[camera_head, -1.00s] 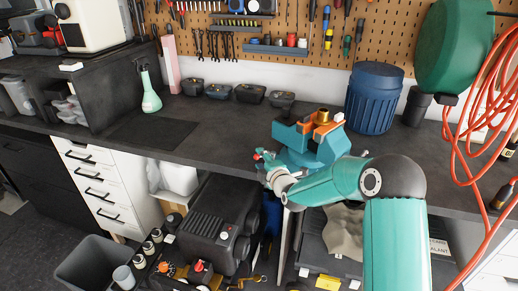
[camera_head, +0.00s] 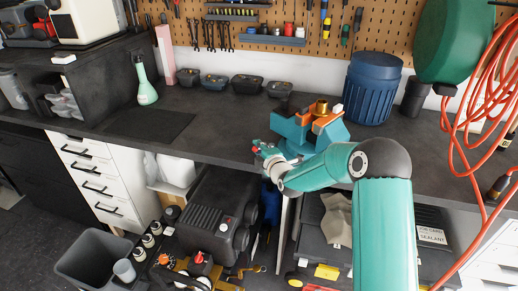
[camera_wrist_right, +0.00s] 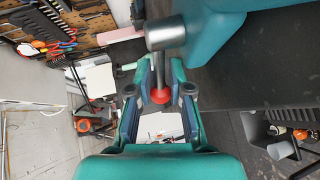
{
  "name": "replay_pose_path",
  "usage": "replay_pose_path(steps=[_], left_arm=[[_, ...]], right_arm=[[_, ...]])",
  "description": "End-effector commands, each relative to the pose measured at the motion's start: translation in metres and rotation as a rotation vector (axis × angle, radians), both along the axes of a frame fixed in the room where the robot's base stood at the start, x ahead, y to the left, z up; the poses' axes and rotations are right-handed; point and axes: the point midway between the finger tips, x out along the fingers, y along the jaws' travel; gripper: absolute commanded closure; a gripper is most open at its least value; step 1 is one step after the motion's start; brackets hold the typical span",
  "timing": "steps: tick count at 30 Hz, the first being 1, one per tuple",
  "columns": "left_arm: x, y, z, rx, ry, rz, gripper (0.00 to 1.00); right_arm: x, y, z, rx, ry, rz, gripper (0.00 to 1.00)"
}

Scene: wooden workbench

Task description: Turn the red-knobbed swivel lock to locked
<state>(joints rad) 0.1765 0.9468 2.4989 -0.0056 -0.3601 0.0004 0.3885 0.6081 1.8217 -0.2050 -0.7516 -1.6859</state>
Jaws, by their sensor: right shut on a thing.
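A teal vise (camera_head: 337,132) with orange parts and a brass-coloured piece on top stands at the front edge of the workbench. Its swivel lock is a metal rod with a red knob (camera_wrist_right: 161,96), seen in the right wrist view, where the rod runs into a thick round metal end (camera_wrist_right: 165,33). My right gripper (camera_head: 262,149) is at the vise's lower left in the head view. In the wrist view its two fingers (camera_wrist_right: 160,78) stand on either side of the rod and knob, shut on them. The gripper partly hides the lock in the head view. My left gripper is out of view.
A blue ribbed bin (camera_head: 370,95) stands behind the vise. A green hose reel (camera_head: 452,40) with orange hose hangs at the right. A dark mat (camera_head: 150,124) and a green spray bottle (camera_head: 146,88) are on the bench to the left. The bench between mat and vise is clear.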

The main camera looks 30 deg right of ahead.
Motion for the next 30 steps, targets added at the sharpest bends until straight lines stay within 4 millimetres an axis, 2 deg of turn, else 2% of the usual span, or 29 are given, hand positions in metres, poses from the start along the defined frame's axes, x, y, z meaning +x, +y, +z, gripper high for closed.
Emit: replay_pose_path(steps=[8,17,30], left_arm=[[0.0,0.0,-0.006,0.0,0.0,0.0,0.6],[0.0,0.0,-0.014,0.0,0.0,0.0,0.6],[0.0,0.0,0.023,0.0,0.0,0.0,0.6]], right_arm=[[0.001,0.001,-0.003,0.003,0.003,-0.039,1.0],[0.008,0.001,-0.004,0.005,0.006,-0.193,1.0],[0.021,-0.006,-0.001,0.001,0.01,-0.516,1.0]])
